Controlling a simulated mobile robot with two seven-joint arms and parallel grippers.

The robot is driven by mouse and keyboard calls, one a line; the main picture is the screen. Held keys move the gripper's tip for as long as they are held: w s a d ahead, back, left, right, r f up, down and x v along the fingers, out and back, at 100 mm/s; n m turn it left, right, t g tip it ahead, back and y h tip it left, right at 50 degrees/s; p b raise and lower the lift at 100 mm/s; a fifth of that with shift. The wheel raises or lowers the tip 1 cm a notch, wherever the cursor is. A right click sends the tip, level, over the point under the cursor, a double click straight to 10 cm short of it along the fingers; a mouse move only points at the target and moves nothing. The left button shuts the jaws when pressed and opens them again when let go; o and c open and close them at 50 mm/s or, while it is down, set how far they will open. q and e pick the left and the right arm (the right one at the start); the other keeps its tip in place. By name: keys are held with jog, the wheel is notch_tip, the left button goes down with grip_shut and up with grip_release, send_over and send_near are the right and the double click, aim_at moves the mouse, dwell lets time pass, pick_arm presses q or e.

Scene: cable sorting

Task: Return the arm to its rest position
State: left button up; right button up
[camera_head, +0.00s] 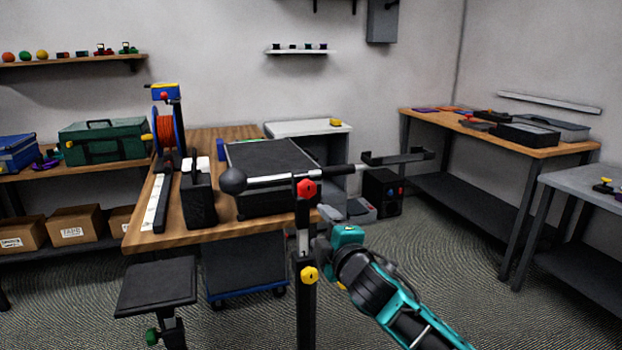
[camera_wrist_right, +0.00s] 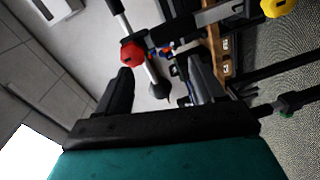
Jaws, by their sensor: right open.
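My right arm (camera_head: 400,305) comes in from the lower right. Its gripper (camera_head: 325,242) is beside the black upright stand (camera_head: 305,310), partly hidden by the wrist. In the right wrist view the two dark fingers (camera_wrist_right: 162,82) are apart, with no object clearly held between them. The stand's red knob (camera_head: 306,188) shows just beyond the fingers in the wrist view (camera_wrist_right: 132,53). A yellow knob (camera_head: 309,275) sits lower on the stand. My left gripper is in neither view.
The stand carries a crossbar (camera_head: 300,175) with a black ball at its left end and a bracket at its right. Behind it, a wooden workbench (camera_head: 205,160) holds a black case (camera_head: 270,165) and an orange cable reel (camera_head: 165,132). Open floor (camera_head: 450,240) lies to the right.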

jog(key=s+d+f+m+g+h+p, duration=0.1)
jog(key=s+d+f+m+g+p, duration=0.3)
jog(key=s+f+m, duration=0.8)
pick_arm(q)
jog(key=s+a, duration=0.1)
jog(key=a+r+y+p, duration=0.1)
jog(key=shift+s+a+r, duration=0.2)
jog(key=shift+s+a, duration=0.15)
pick_arm(e)
jog(key=s+d+f+m+h, duration=0.1)
jog(key=s+d+f, duration=0.2)
jog(key=s, duration=0.4)
jog(key=s+d+f+m+g, duration=0.1)
jog(key=s+d+f+m, duration=0.1)
jog(key=s, duration=0.5)
jog(key=s+d+f+m+h, duration=0.1)
jog(key=s+d+f+m, duration=0.1)
jog(key=s+d+f, duration=0.3)
jog(key=shift+s+f+h, duration=0.25)
jog(key=shift+s+h, duration=0.05)
jog(key=shift+s, duration=0.85)
